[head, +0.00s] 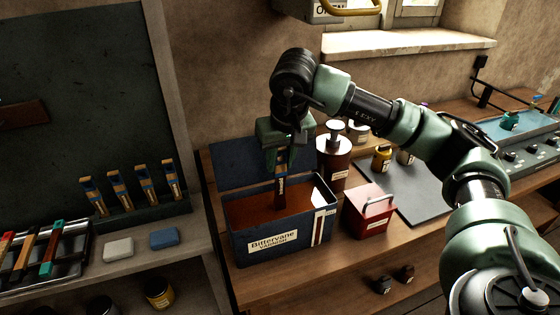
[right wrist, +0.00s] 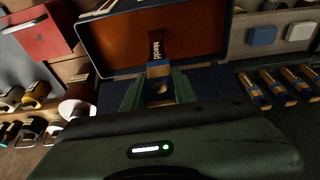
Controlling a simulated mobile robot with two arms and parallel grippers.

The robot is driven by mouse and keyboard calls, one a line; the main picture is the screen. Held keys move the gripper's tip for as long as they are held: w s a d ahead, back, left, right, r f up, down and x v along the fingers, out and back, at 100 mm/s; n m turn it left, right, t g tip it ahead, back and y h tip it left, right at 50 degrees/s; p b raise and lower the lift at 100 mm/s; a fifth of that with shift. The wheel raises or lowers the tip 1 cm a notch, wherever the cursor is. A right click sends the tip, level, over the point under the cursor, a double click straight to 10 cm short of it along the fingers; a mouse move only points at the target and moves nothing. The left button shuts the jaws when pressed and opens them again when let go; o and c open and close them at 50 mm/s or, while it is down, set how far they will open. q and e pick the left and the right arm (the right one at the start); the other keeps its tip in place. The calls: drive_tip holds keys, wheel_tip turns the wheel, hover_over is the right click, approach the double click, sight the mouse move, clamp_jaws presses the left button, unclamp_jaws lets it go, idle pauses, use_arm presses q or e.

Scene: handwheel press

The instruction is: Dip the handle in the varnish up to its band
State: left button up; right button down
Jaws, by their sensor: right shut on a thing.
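My right gripper (head: 281,140) is shut on the upper end of a handle (head: 281,183), held upright over the open varnish tank. The handle has a light wood and blue upper part, a small label and a dark red-brown lower part. The right wrist view also shows the handle (right wrist: 157,68) between the fingers, with a blue band. The tank (head: 237,251) is dark blue, labelled Bittervane Varnish, with red-brown varnish (head: 250,208) inside. The lower end of the handle is within the tank's outline; I cannot tell how deep it sits in the varnish. My left gripper is out of view.
A rack (head: 146,216) with several similar handles stands at the left, behind a white block (head: 118,249) and a blue block (head: 164,238). A red box (head: 367,215) and a brown bottle (head: 333,165) stand close right of the tank. A grey mat (head: 425,197) lies farther right.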

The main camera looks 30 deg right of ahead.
drive_tip(key=shift+r+p, duration=0.9)
drive_tip(key=shift+r, duration=0.6)
idle(4.1)
